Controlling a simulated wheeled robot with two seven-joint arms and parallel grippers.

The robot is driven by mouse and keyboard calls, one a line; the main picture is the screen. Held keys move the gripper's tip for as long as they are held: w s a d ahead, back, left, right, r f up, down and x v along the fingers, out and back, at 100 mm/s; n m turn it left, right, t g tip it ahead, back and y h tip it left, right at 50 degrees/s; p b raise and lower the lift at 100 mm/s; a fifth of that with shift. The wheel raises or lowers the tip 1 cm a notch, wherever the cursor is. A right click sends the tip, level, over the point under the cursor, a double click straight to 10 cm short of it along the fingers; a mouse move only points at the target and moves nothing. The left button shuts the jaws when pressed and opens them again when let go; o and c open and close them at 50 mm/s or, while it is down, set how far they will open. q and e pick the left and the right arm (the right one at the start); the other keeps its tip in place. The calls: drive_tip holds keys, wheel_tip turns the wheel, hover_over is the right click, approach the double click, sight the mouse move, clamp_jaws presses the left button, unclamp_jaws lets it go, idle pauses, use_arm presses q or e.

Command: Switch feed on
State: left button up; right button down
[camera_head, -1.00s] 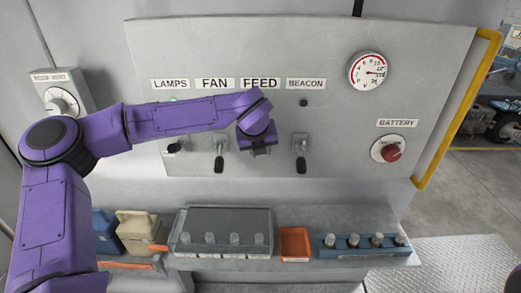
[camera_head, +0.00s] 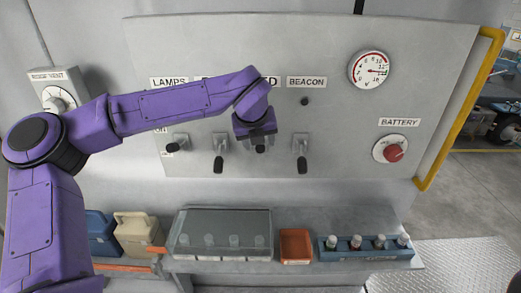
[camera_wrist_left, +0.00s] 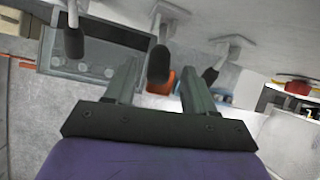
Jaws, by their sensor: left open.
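The grey panel carries a row of toggle switches under the labels LAMPS, FAN, FEED and BEACON. The FEED label (camera_head: 271,82) is partly covered by my left arm. The FEED switch lever (camera_head: 260,149) has its dark tip showing just below my left gripper (camera_head: 257,134); its base is hidden. In the left wrist view the FEED lever (camera_wrist_left: 158,64) stands between the two open fingers, apart from both as far as I can see. The left gripper (camera_wrist_left: 160,80) is open and empty. My right gripper is out of view.
The FAN lever (camera_head: 218,163) and BEACON lever (camera_head: 301,163) hang down on either side. The LAMPS lever (camera_head: 178,142) sticks outward. A gauge (camera_head: 369,70) and a red battery knob (camera_head: 393,153) are right.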

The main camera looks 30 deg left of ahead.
use_arm(q)
drive_tip(key=a+b+v, duration=0.1)
drive_tip(key=v, duration=0.5)
drive_tip(key=shift+s+d+r+b, duration=0.15)
drive_tip(key=shift+d+r+b, duration=0.15)
drive_tip(key=shift+d, duration=0.2)
